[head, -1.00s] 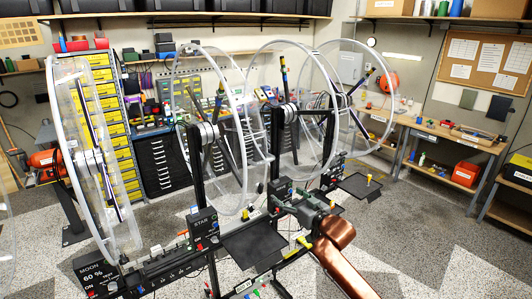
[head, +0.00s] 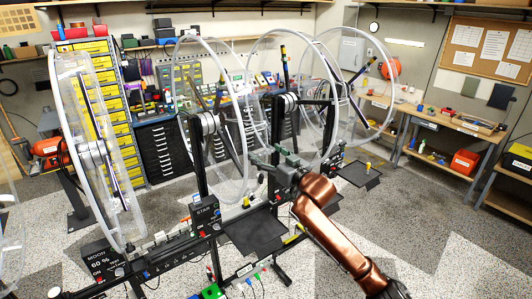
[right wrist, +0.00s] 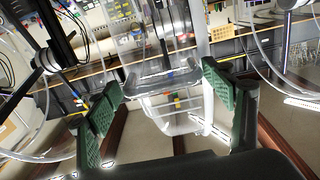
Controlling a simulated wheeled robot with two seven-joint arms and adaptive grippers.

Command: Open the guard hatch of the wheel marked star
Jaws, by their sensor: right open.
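The star wheel (head: 186,97) is a large clear acrylic ring on a black post, behind a black box marked STAR (head: 205,211). My right gripper (head: 262,163) is raised beside the right edge of this wheel. In the right wrist view it is open (right wrist: 162,98), with green finger pads wide apart. A clear curved acrylic part with a frosted edge (right wrist: 168,78) shows between and beyond the fingers. I cannot tell whether it is the guard hatch, or whether the gripper touches it. My left gripper is not in view.
Another clear wheel (head: 62,110) stands at the left behind a box marked MOON (head: 103,262). More clear wheels (head: 398,75) stand close together at the right. A black tray (head: 255,232) lies below my right gripper. Benches line the walls.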

